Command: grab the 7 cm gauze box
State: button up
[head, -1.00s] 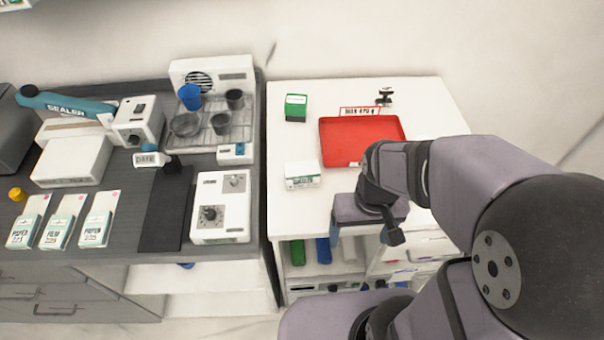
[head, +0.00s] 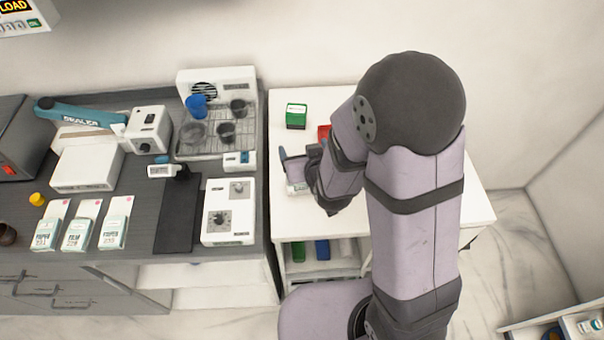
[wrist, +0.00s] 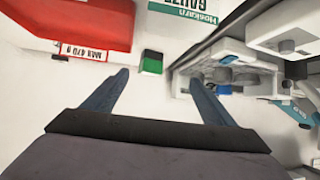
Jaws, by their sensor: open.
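In the head view only a small part of this box (head: 296,190) shows on the white table, the rest hidden behind my gripper. My gripper (wrist: 158,77) is open and empty, with its two fingers spread. In the head view my gripper (head: 298,153) is over the table, close to the box. The frames do not show clearly whether it touches the box. The box's size cannot be read.
The red tray (wrist: 80,22) lies beside the gauze box, mostly hidden by my arm in the head view. A grey counter (head: 190,262) with devices and cups (head: 227,133) borders the white table (head: 282,225) on the left.

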jog(key=shift+n+t+y, duration=0.3)
jog(key=shift+t, duration=0.1)
jog(key=s+f+p, duration=0.5)
jog(key=shift+s+a+f, duration=0.1)
jog(key=shift+a+f, duration=0.1)
jog(key=shift+f, duration=0.1)
jog(key=shift+s+d+f, duration=0.1)
jog(key=shift+s+f, duration=0.25)
jog(key=shift+s, duration=0.2)
jog(key=shift+b+x, duration=0.95)
jog(key=shift+b, duration=0.3)
jog(key=shift+w, duration=0.1)
